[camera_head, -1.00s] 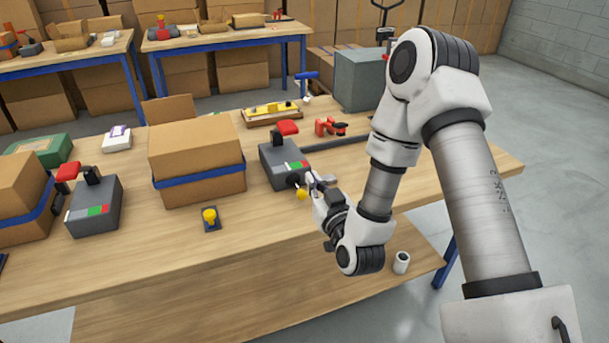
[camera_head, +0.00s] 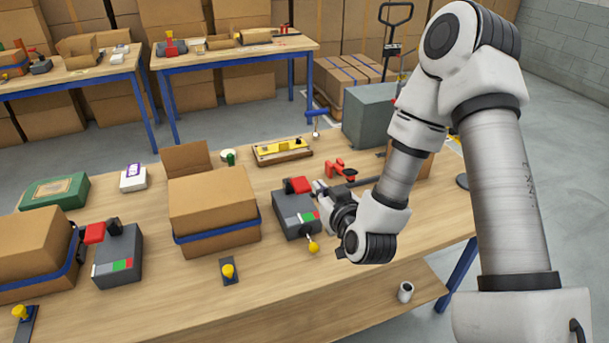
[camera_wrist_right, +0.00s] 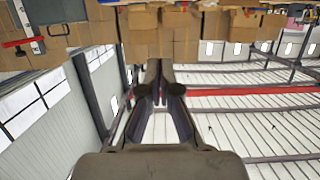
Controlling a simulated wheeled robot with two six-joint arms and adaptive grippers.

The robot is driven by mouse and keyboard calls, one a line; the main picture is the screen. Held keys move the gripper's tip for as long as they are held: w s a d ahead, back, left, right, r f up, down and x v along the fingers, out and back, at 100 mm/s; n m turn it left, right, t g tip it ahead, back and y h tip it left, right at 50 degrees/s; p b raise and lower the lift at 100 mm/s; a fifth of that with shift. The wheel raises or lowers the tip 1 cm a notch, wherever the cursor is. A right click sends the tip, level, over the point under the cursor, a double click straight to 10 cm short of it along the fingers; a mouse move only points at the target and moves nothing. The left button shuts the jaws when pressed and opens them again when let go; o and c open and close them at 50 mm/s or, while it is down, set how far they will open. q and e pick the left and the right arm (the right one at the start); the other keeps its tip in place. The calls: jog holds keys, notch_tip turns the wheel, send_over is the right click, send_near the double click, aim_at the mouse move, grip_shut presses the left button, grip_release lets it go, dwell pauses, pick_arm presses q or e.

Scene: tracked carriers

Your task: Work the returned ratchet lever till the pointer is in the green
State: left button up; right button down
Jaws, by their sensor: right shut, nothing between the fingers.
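The right-hand ratchet unit (camera_head: 292,214) is a grey box beside the strapped carton. Its lever has a red grip (camera_head: 298,185) at the top, and a yellow knob (camera_head: 313,247) sticks out at its front. Its white, green and red gauge (camera_head: 309,216) is small; I cannot read the pointer. My right gripper (camera_head: 318,187) is shut and empty at the right of the red grip; contact is unclear. Its closed fingers (camera_wrist_right: 161,66) show in the wrist view. A similar unit (camera_head: 118,262) stands at the left with its own red grip (camera_head: 93,233). My left gripper is not in view.
Strapped cartons (camera_head: 212,200) stand between and left of the units. A yellow knob on a plate (camera_head: 228,271) lies in front. A red clamp (camera_head: 338,168) and a tray with a yellow level (camera_head: 281,150) lie behind. The front strip of table is mostly clear.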

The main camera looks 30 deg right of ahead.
jog(key=b, duration=0.6)
send_over(295, 184)
jog(key=s, duration=0.4)
notch_tip(295, 184, down, 2)
jog(key=f, duration=0.4)
jog(key=shift+d+f+p, duration=0.3)
